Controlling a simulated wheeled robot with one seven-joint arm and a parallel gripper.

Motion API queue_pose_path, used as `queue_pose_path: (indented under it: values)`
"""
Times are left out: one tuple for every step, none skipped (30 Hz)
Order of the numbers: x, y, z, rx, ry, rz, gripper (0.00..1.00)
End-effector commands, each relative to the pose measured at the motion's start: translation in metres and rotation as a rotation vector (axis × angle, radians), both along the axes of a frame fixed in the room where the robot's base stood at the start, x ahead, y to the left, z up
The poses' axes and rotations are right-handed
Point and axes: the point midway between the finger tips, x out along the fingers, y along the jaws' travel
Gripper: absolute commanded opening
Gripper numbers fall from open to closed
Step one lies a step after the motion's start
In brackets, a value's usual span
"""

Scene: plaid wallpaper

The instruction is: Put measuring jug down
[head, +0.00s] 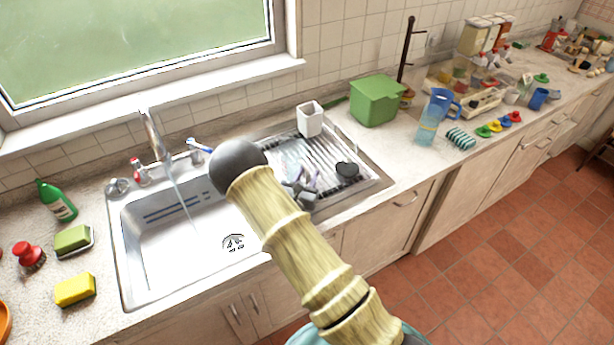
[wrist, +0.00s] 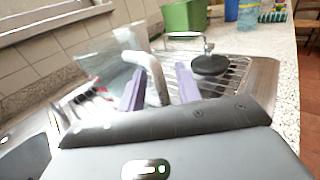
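A clear measuring jug (wrist: 112,58) with a pale curved handle (wrist: 156,78) is at the left-centre of the wrist view. It shows faintly in the head view (head: 291,160), over the left part of the ribbed drainer (head: 338,150), partly hidden by my arm. Whether its base rests flat on the drainer is hidden. My gripper (wrist: 160,85) has two purple fingers, set apart on either side of the handle, with a gap visible beside it. In the head view my gripper (head: 303,183) is low over the drainer's left side.
A black round item (head: 347,170) lies on the drainer's right. A white holder (head: 310,119) stands at its back edge. The sink (head: 185,245) with running tap (head: 155,135) is left. A green bin (head: 376,101) and blue pitcher (head: 434,116) stand right.

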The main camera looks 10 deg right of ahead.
Motion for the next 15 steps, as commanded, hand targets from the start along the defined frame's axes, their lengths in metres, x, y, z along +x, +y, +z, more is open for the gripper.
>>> queue_pose_path:
  values:
    - [0.0,0.0,0.003,0.0,0.0,0.0,0.34]
    - [-0.001,0.001,0.003,0.0,0.0,0.0,0.34]
    - [-0.004,0.003,0.001,0.0,0.001,0.002,0.34]
    - [-0.007,0.005,0.0,0.0,0.001,0.002,0.34]
    - [-0.01,0.007,0.0,0.0,0.001,0.002,0.34]
    - [-0.016,0.01,0.0,-0.001,0.002,0.001,0.34]
    - [-0.02,0.013,-0.001,-0.001,0.003,0.002,0.34]
    - [-0.024,0.016,-0.001,-0.001,0.003,0.003,0.34]
    - [-0.031,0.02,-0.001,0.0,0.002,0.003,0.34]
    - [-0.036,0.024,-0.001,0.0,0.001,0.004,0.34]
    - [-0.041,0.027,-0.002,0.0,0.001,0.004,0.34]
    - [-0.048,0.031,-0.002,0.0,0.002,0.004,0.34]
    - [-0.054,0.034,-0.002,-0.001,0.003,0.004,0.34]
    - [-0.058,0.037,-0.002,0.0,0.002,0.004,0.34]
    - [-0.065,0.042,-0.002,0.0,0.002,0.004,0.34]
